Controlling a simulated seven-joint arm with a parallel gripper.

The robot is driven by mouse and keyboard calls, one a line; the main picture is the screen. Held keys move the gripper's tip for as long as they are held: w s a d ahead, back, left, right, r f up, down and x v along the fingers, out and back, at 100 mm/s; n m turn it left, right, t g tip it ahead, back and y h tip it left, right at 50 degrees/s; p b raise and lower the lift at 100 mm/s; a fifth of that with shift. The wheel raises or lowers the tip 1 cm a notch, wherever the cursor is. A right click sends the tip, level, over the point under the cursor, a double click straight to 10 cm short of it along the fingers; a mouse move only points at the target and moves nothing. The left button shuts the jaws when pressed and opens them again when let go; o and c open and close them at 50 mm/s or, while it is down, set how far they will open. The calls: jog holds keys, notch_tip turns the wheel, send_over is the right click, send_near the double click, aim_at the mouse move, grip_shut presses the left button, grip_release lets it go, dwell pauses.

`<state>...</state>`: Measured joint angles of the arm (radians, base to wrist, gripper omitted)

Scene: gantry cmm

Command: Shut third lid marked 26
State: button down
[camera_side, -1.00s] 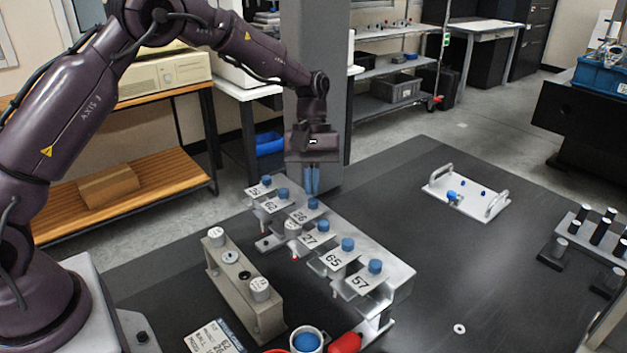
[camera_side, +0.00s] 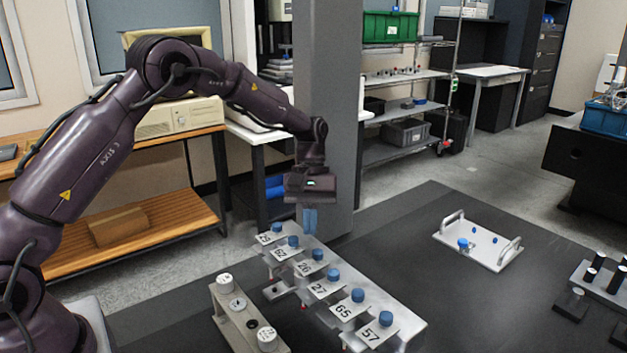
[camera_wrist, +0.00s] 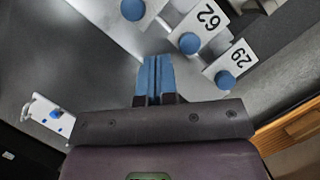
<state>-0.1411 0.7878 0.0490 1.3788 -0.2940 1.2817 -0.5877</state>
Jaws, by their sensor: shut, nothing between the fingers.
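A row of labelled plates with blue knobs runs along a metal rack (camera_side: 395,300). From the far end they read 29, 62, 26, 27, 65 and 57. The third lid, marked 26 (camera_side: 304,267), has its blue knob at its far right corner; I cannot tell whether it is fully down. In the wrist view a blue knob (camera_wrist: 132,9) beside the 62 plate is cut by the top edge, its label out of sight. My gripper (camera_side: 309,231) points down with its blue fingers together, empty, above and behind the 62 and 26 knobs. Its fingers also show in the wrist view (camera_wrist: 156,62).
A grey column (camera_side: 330,100) stands close behind my gripper. A block with white-capped pieces (camera_side: 228,318) stands left of the rack. A white plate with two handles (camera_side: 477,243) lies on the dark table to the right. The table between is clear.

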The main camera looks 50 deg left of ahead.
aim_at(318, 251)
jog(key=v, duration=0.8)
jog(key=shift+r, duration=0.4)
jog(key=c, duration=1.7)
grip_release()
jog(key=shift+w+a+r, duration=0.1)
jog(key=shift+a+r, duration=0.1)
jog(key=shift+r, duration=0.15)
jog(key=shift+c, duration=0.2)
jog(key=o, duration=0.7)
jog(key=d+r, duration=0.2)
jog(key=d, duration=0.1)
jog(key=shift+r+m, duration=0.3)
jog(key=shift+m, duration=0.1)
jog(key=d, duration=0.1)
jog(key=s+d+r, duration=0.1)
jog(key=d+y, duration=0.1)
jog(key=shift+s+r+m, duration=0.2)
jog(key=shift+r+m, duration=0.1)
jog(key=s+d+m+t+y, duration=0.1)
jog(key=s+d+t, duration=0.1)
jog(key=s+d, duration=0.1)
jog(key=shift+t+y, duration=0.4)
jog(key=shift+y, duration=0.3)
jog(key=f, duration=1.4)
jog(key=shift+s+a, duration=0.15)
jog(key=shift+a, duration=0.15)
